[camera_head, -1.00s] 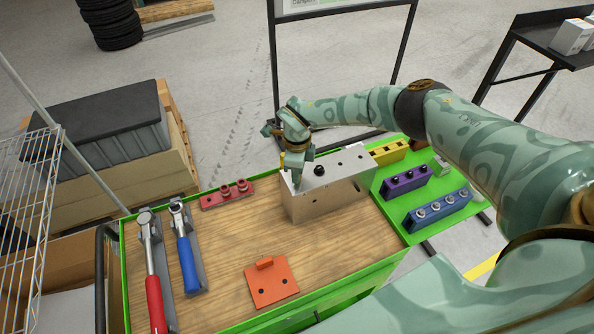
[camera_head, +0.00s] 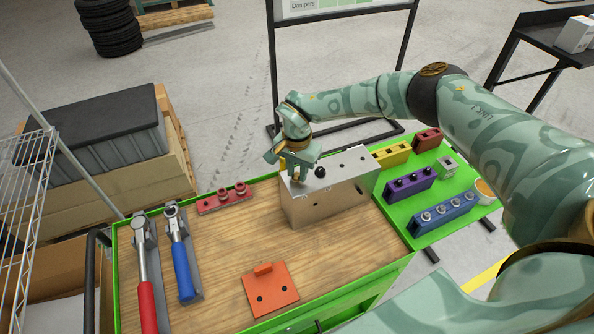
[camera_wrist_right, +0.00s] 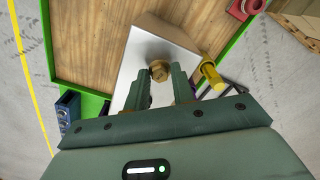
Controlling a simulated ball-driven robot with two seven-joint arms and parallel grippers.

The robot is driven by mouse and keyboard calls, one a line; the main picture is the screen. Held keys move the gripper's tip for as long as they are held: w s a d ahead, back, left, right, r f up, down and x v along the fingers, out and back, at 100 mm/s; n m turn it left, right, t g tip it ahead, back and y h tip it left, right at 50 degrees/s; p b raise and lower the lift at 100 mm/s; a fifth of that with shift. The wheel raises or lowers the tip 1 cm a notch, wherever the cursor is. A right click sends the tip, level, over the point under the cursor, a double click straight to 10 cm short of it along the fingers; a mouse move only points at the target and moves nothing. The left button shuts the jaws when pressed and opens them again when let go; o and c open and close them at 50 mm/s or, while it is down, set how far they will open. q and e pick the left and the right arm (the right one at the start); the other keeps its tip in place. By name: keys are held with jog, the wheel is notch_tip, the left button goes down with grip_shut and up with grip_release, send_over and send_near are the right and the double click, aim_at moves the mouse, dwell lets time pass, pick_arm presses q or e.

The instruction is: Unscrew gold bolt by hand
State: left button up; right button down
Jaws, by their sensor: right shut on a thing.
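The gold bolt (camera_wrist_right: 159,70) shows in the right wrist view, on the top face of the silver metal block (camera_wrist_right: 150,45). My right gripper (camera_head: 297,175) is over the left end of the block, pointing down. In the wrist view its two fingers (camera_wrist_right: 160,78) sit on either side of the bolt, shut on it. I cannot tell whether the bolt still sits in its hole. My left gripper is not in view.
A yellow part (camera_wrist_right: 212,76) sits close beside the right finger. Purple (camera_head: 408,186) and blue (camera_head: 443,212) holders stand right on green. A red holder (camera_head: 224,199), two wrenches (camera_head: 180,255) and an orange plate (camera_head: 270,288) are left and front.

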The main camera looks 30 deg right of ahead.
jog(key=shift+n, duration=0.7)
jog(key=shift+r+p, duration=2.3)
jog(key=shift+r, duration=0.7)
